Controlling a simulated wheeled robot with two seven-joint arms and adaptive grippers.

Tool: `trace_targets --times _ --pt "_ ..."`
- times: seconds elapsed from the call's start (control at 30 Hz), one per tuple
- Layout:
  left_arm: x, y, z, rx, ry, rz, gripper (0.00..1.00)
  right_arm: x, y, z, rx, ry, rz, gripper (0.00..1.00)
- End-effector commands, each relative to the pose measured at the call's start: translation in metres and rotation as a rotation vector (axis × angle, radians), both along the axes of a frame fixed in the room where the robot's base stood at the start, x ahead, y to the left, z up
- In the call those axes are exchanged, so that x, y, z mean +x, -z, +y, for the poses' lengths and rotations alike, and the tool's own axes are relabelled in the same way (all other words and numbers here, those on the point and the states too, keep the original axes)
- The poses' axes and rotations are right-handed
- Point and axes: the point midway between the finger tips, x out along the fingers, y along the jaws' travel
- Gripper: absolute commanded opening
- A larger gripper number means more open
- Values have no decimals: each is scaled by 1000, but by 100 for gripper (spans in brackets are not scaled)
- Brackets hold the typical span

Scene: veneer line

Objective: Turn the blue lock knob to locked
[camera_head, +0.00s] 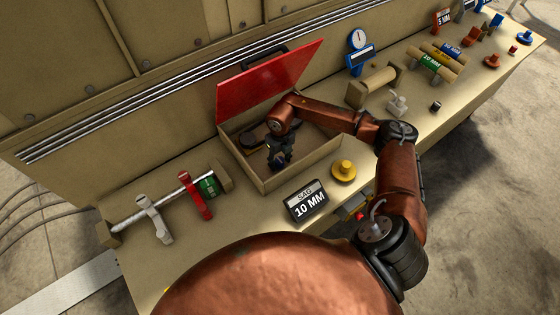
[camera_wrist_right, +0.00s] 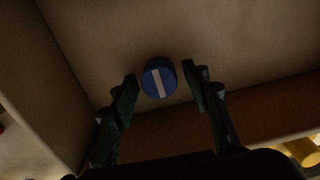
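The blue lock knob (camera_wrist_right: 158,83) shows in the right wrist view as a round blue cap with a white bar across it. The bar leans slightly from upright. My right gripper (camera_head: 276,161) reaches down into an open tan box (camera_head: 264,186) with a raised red lid (camera_head: 265,82). In the right wrist view its two fingers are apart, one on each side of the knob, with visible gaps. I cannot tell how far the tips are above it. In the head view the knob is hidden by my right gripper and arm. My left gripper is not in view.
A yellow knob (camera_head: 344,170) and a black sign reading 10 MM (camera_head: 307,203) stand in front of the box. A rod with a red clamp (camera_head: 196,196) lies left. A blue gauge (camera_head: 359,50) and wooden blocks stand behind. The box walls surround my gripper closely.

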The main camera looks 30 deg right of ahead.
Motion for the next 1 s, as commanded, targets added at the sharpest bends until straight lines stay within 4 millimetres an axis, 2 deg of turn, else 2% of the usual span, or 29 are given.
trace_targets --times 0.37,0.47,0.8,1.0 --pt "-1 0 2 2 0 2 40 1 -6 0 0 -1 -2 46" --pt "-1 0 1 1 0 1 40 1 -19 0 0 -2 -2 46" --pt "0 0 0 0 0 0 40 1 -88 0 -1 -2 -3 46" --pt "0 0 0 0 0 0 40 1 -113 0 -1 0 -1 46"
